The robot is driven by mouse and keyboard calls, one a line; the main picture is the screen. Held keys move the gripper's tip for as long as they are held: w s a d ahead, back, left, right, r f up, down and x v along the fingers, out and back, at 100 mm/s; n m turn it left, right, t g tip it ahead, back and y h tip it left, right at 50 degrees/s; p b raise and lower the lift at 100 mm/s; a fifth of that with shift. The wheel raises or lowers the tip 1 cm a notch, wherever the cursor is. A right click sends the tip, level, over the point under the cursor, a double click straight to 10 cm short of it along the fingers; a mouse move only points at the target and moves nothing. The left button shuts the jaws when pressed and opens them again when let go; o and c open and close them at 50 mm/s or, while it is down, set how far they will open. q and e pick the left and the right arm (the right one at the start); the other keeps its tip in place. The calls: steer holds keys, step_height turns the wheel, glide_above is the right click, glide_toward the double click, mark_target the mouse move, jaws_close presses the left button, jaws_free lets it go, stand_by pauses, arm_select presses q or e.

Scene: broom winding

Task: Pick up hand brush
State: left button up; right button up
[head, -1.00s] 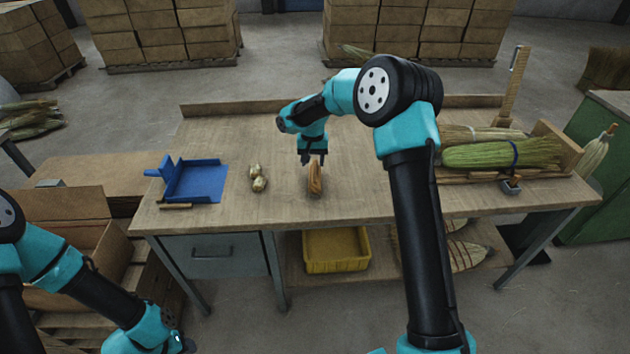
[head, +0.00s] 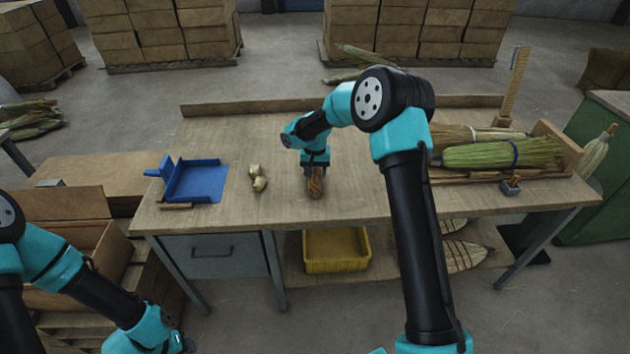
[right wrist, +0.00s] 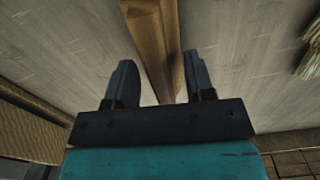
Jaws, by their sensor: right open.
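The wooden hand brush (head: 316,188) lies on the workbench near its middle, below my right gripper (head: 314,174). In the right wrist view, the brush's brown wooden body (right wrist: 151,38) runs between the two fingers of the open right gripper (right wrist: 158,72). The fingers stand on either side of it and have not closed on it. The gripper hides part of the brush in the head view. My left gripper (head: 180,344) is at the lower left, away from the bench; its jaws cannot be made out.
A blue dustpan (head: 200,182) and small pale pieces (head: 257,178) lie left of the brush. Bundles of green broom straw (head: 500,153) fill the bench's right side. A yellow bin (head: 336,250) stands below. The bench (head: 240,135) is clear around the brush.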

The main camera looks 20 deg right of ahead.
mark_target(315, 171)
jaws_close()
steer(key=shift+r, duration=0.1)
stand_by(0.4)
steer(key=shift+r, duration=0.5)
step_height(315, 171, up, 3)
steer(key=shift+f, duration=0.2)
steer(key=s+a, duration=0.3)
steer(key=s, duration=0.4)
steer(key=s+a+r, duration=0.1)
steer(key=s+a, duration=0.2)
steer(key=s, duration=0.4)
steer(key=shift+s+a, duration=0.15)
steer(key=shift+s, duration=0.2)
steer(key=shift+r, duration=0.1)
